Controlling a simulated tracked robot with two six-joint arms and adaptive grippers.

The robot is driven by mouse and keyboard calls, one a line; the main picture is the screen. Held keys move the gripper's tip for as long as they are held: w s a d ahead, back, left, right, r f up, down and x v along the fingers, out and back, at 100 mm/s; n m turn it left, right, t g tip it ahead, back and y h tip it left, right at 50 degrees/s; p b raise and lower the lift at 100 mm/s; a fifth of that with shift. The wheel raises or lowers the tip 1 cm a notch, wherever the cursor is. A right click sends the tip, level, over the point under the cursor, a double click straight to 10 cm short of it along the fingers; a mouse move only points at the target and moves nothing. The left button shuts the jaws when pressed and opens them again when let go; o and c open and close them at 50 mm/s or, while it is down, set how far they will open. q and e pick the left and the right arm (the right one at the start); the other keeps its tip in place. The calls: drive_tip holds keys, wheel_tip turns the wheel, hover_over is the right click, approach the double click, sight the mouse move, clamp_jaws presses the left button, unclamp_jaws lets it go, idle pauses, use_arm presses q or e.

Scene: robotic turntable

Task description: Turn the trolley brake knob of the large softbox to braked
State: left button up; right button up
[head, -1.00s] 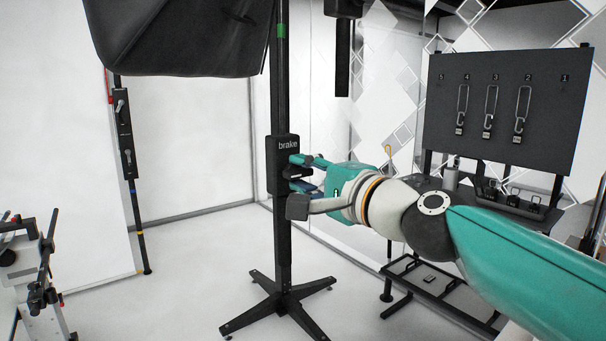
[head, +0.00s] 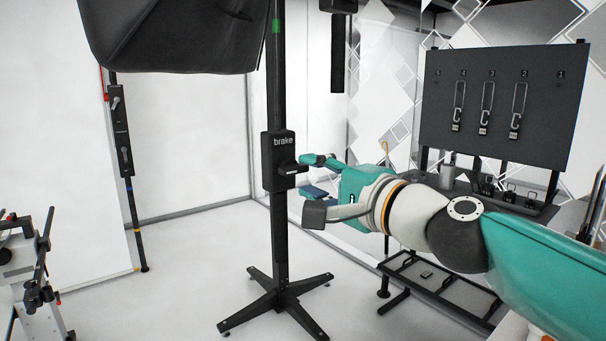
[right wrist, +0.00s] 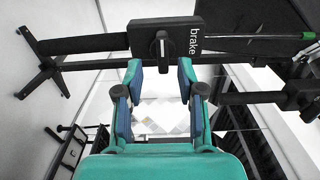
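The large softbox (head: 175,35) hangs at the top left on a black trolley column (head: 282,235). A black box labelled "brake" (head: 279,143) is fixed to the column. Its black brake knob (head: 288,169) sticks out towards my right gripper (head: 314,175). In the right wrist view the knob (right wrist: 161,48) has a pale line, and its bar lies across the box's length. My right gripper (right wrist: 160,70) is open and empty, its fingertips a short way off the knob and to either side of it. My left gripper is not in view.
The trolley's crossed feet (head: 275,295) stand on the pale floor. A dark numbered board (head: 550,100) with hanging hooks is at the right.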

drive_tip(key=v, duration=0.8)
drive_tip(key=shift+s+d, duration=0.25)
drive_tip(key=shift+d+f, duration=0.1)
